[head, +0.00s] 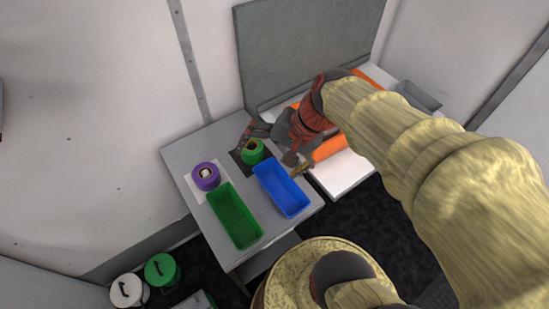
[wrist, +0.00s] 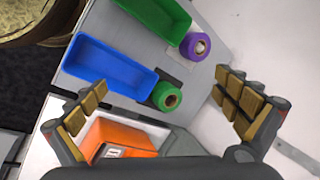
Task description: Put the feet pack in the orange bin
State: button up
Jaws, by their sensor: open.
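My gripper (head: 268,147) is open and empty, with its fingers spread above the far end of the grey table. Both fingers also show in the wrist view (wrist: 160,88). An orange box-like thing (wrist: 115,135) with a white label lies low between and behind the fingers in the wrist view, partly hidden by the gripper. In the head view orange surfaces (head: 330,148) show beside and behind my gripper, on a white surface. I cannot tell whether this is the orange bin, and I cannot make out the feet pack for certain.
A blue bin (head: 281,188) and a green bin (head: 235,215) stand on the grey table (head: 185,155). A green roll (head: 253,151) and a purple roll (head: 206,176) sit beyond them. A grey panel (head: 300,45) rises behind. A grey tray (head: 418,96) lies far right.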

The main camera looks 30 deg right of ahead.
jog(key=s+r+n+t+h, duration=0.1)
jog(key=s+r+n+h, duration=0.2)
jog(key=r+n, duration=0.3)
jog(key=s+a+n, duration=0.1)
jog(key=n, duration=0.2)
jog(key=shift+s+r+t+h, duration=0.2)
jog(key=shift+s+t+h, duration=0.1)
jog(key=shift+t+h, duration=0.1)
jog(key=shift+d, duration=0.1)
